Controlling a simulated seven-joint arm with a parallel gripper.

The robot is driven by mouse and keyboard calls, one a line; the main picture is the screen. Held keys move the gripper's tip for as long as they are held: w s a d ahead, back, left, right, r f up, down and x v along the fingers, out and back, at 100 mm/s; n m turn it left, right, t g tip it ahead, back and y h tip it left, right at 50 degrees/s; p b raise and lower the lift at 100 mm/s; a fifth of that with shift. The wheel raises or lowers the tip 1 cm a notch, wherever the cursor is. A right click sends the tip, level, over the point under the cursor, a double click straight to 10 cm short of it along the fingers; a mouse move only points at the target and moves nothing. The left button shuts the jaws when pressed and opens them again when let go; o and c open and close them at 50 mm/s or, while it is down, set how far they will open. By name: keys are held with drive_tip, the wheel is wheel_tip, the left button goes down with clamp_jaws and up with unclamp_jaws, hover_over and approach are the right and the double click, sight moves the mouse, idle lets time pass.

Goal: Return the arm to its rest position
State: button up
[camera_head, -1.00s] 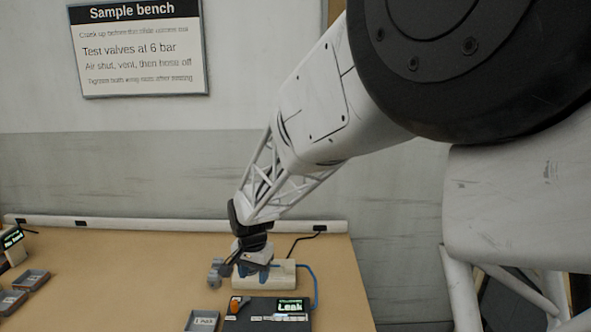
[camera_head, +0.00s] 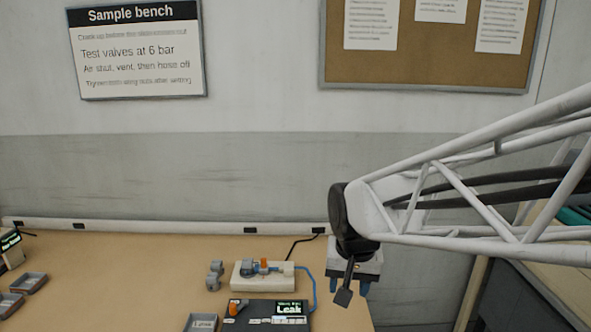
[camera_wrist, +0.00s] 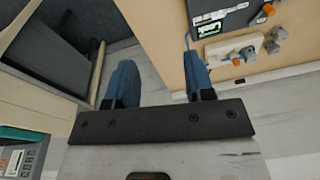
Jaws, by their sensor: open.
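My gripper (camera_head: 350,285) hangs at the end of my arm, beside the right edge of the bench (camera_head: 120,275) in the head view. In the wrist view its two blue fingers (camera_wrist: 158,85) stand apart with nothing between them. To its left in the head view is a cream block (camera_head: 248,281) carrying a valve with an orange part (camera_head: 264,264). The block also shows in the wrist view (camera_wrist: 222,47), apart from the fingers.
A dark test box (camera_head: 262,318) with a lit screen reading "Leak" (camera_head: 290,308) sits in front of the block, linked by a blue hose (camera_head: 313,285). Grey trays (camera_head: 28,282) lie at left. A pale surface (camera_head: 560,245) stands at far right. The bench's left middle is clear.

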drive_tip(key=s+d, duration=0.4)
drive_tip(key=s, duration=0.3)
drive_tip(key=s+d+n, duration=0.1)
drive_tip(key=s+d, duration=0.3)
drive_tip(key=s, duration=0.4)
drive_tip(key=shift+s+d+r+t, duration=0.15)
drive_tip(key=shift+s+r+t, duration=0.05)
drive_tip(key=shift+r+t, duration=0.2)
